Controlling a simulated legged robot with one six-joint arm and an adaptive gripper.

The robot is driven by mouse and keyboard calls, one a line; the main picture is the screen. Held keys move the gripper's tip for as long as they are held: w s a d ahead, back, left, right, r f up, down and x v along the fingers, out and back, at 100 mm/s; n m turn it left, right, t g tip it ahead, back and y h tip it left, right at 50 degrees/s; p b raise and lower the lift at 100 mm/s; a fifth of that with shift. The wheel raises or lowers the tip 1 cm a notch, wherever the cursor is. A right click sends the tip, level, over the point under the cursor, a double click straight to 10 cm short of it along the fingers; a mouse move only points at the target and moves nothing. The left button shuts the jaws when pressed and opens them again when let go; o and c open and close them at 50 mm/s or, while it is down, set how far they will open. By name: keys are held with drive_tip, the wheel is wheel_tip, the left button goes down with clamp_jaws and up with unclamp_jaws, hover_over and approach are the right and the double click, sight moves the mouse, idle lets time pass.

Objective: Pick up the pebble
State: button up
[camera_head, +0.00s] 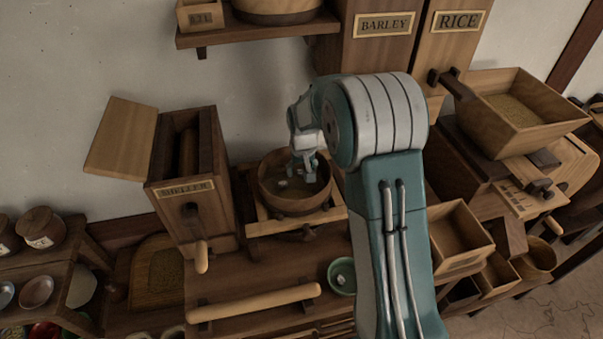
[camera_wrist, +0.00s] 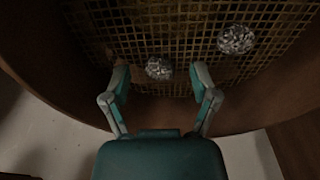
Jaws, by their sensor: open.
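A round wooden sieve (camera_head: 292,207) with a mesh floor stands on a wooden stand below my gripper (camera_head: 304,175). In the wrist view, a grey speckled pebble (camera_wrist: 159,68) lies on the mesh (camera_wrist: 185,25). My gripper (camera_wrist: 160,82) is open, with one finger to each side of this pebble and no visible contact. A second similar pebble (camera_wrist: 236,39) lies farther off to the right on the mesh, outside the fingers. In the head view a small pale pebble (camera_head: 282,183) shows in the sieve; my gripper partly hides the inside.
A sheller box (camera_head: 193,205) stands left of the sieve. A green bowl (camera_head: 333,286) holding a pale lump sits in front, near a rolling pin (camera_head: 255,302). Wooden bins (camera_head: 462,240) stand right. The sieve wall (camera_wrist: 75,102) curves close around my fingers.

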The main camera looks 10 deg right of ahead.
sight(301, 171)
drive_tip(key=c, duration=0.9)
drive_tip(key=shift+r, duration=0.55)
wheel_tip(301, 171, up, 2)
drive_tip(key=shift+s+r, duration=0.15)
drive_tip(key=shift+r, duration=0.1)
drive_tip(key=s+r, duration=0.4)
drive_tip(key=r, duration=0.1)
drive_tip(key=shift+s+a+r, duration=0.2)
drive_tip(key=shift+s+a, duration=0.05)
drive_tip(key=shift+s, duration=0.05)
drive_tip(key=s+r, duration=0.1)
drive_tip(key=s, duration=0.2)
drive_tip(key=s+r, duration=0.1)
drive_tip(key=s, duration=0.2)
drive_tip(key=s+r, duration=0.2)
drive_tip(key=s, duration=0.1)
drive_tip(key=shift+s+a, duration=0.1)
drive_tip(key=shift+a, duration=0.2)
